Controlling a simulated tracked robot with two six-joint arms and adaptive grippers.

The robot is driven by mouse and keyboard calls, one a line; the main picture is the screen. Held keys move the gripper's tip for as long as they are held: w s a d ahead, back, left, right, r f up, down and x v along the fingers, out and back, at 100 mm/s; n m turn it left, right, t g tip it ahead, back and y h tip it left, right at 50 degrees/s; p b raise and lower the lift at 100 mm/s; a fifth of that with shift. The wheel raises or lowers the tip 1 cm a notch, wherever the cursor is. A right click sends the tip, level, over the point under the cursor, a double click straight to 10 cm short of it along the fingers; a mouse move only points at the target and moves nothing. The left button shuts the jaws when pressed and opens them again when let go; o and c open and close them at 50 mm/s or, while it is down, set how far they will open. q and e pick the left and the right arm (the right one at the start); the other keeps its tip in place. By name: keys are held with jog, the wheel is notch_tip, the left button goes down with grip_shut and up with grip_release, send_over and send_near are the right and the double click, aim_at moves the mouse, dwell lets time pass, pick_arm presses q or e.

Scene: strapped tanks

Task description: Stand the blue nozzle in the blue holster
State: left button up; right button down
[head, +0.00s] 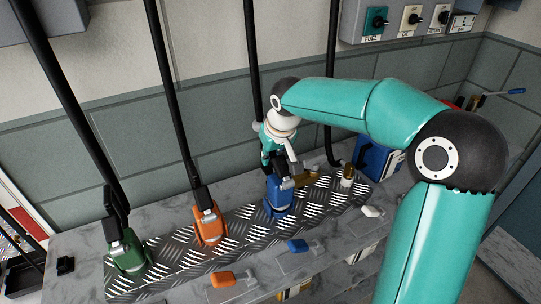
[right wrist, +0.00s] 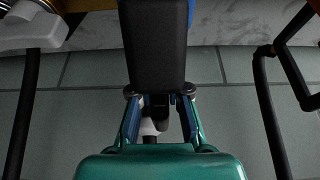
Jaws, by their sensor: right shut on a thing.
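The blue holster (head: 278,199) stands on the tread-plate strip in the head view. My right gripper (head: 281,162) is directly above it, shut on the blue nozzle. The nozzle (head: 282,174) is small and partly covered by the gripper and arm. It is lined up over the holster; I cannot tell whether it is fully seated. In the right wrist view, the gripper fingers (right wrist: 160,112) close around a dark block-like part of the nozzle (right wrist: 155,45), with a blue edge beside it. My left gripper is not in view.
The green holster (head: 128,255) and orange holster (head: 209,228) stand to the left with hoses rising above them. A blue box (head: 371,157) stands farther right. Orange, blue and white small pieces lie in front.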

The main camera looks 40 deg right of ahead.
jog(key=shift+f+b, duration=0.55)
jog(key=shift+f, duration=0.15)
jog(key=c, duration=1.1)
grip_release()
jog(key=shift+o, duration=0.2)
jog(key=v, duration=1.2)
jog(key=shift+r, duration=0.1)
